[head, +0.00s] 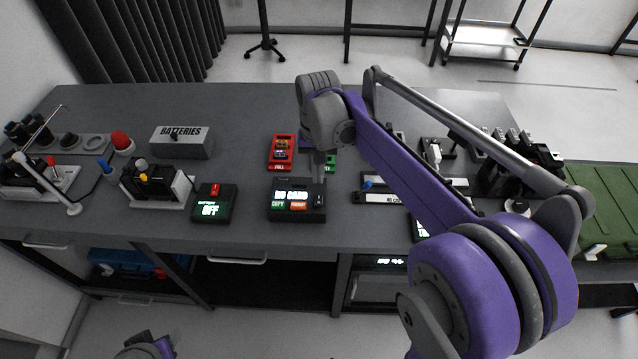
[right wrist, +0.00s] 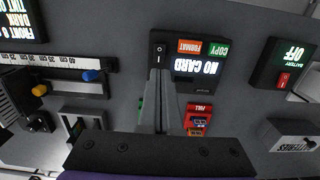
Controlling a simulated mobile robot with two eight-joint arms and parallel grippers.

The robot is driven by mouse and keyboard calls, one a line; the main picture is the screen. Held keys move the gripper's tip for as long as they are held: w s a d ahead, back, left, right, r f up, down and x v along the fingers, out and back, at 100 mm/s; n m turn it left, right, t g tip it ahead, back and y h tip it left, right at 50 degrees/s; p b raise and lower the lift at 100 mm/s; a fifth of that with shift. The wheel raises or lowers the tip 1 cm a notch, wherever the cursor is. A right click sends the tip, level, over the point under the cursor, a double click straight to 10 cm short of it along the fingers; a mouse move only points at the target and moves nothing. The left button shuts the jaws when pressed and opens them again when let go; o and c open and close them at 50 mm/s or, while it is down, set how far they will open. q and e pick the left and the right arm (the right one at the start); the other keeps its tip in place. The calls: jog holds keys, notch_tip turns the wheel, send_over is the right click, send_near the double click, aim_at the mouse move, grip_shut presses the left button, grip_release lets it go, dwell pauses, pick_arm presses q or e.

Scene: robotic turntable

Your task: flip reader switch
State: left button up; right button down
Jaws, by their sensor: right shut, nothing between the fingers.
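The reader is a dark box (head: 297,215) near the table's front edge, lit "NO CARD", with a green COPY and an orange FORMAT button. It also shows in the right wrist view (right wrist: 206,87). Its black rocker switch (right wrist: 158,49) with white marks is at the box's right end in the head view. My right gripper (head: 318,180) points down at that end; its fingers are shut and empty. In the right wrist view the fingertips (right wrist: 159,74) are just beside the switch; I cannot tell whether they touch. A part of my left arm shows at the bottom left; its fingers cannot be made out.
A battery box (head: 213,208) lit "OFF" with a red switch stands left of the reader. A red card holder (head: 283,153) lies behind it. A grey BATTERIES box (head: 181,143) is farther back left. A scale with a blue slider (head: 367,184) is to the right.

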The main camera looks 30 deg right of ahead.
notch_tip(320, 180, up, 8)
jog(key=w, duration=0.1)
jog(key=shift+d+f, duration=0.15)
jog(key=shift+d, duration=0.2)
